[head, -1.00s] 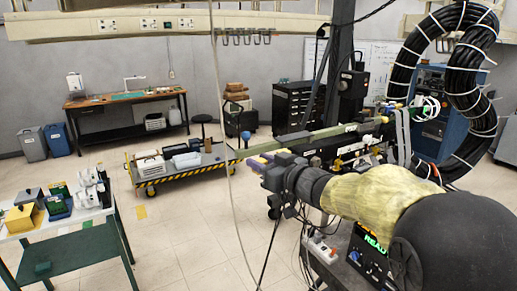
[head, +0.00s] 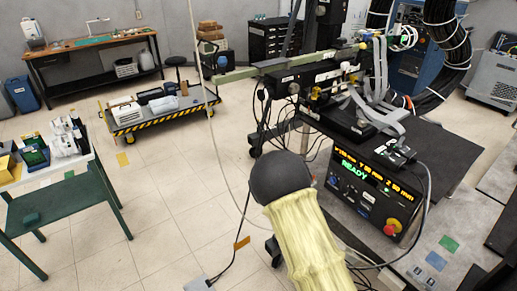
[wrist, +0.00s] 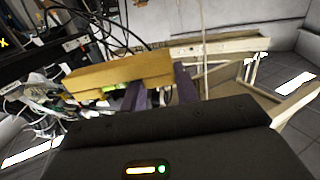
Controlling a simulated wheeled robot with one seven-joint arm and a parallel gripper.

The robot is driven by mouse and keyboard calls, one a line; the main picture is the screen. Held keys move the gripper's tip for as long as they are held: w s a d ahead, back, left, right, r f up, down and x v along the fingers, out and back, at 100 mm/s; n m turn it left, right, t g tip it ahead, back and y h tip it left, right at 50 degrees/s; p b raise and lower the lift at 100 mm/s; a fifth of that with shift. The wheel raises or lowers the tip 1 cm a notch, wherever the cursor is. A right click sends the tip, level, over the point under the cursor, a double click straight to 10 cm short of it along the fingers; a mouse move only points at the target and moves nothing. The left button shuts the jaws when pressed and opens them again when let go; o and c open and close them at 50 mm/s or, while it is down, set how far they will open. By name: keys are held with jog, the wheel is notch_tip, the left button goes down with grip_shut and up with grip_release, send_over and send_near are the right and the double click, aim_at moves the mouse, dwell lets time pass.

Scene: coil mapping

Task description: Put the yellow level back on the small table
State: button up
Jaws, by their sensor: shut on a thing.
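In the wrist view, the yellow level (wrist: 118,72) is a long bar held across the tips of my gripper (wrist: 160,86). The purple fingers are shut on it, and a bright green spot shows at its lower edge. In the head view, my gripper and the level are not visible; only my yellow-sleeved arm with its dark joint shows. The small table (head: 75,200), green with a light top, stands at the left edge of the head view. Several small things are on its top, and its left part is cut off by the frame.
A console reading READY (head: 365,185) stands at the right, with a bench of cables and hoses behind it. A cart with yellow-black edging (head: 165,117) and a wooden workbench (head: 85,45) are farther back. Open tiled floor (head: 165,195) lies between the small table and the console.

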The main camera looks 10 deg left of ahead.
jog(key=s+d+f+m+t+h+b, duration=0.2)
jog(key=d+f+m+h, duration=0.25)
jog(key=d+f, duration=0.8)
jog(key=s+d+f+m+h, duration=0.1)
jog(key=s+d+f+h, duration=0.1)
jog(key=s+d+f, duration=0.2)
jog(key=s+d+f+m+t+h+b, duration=0.1)
jog(key=s+d+f+h, duration=0.2)
jog(key=d, duration=0.7)
jog(key=shift+s+d+f, duration=0.2)
jog(key=shift+s+f, duration=0.4)
jog(key=shift+f, duration=0.1)
jog(key=shift+w+a+m, duration=0.1)
jog(key=shift+m, duration=0.15)
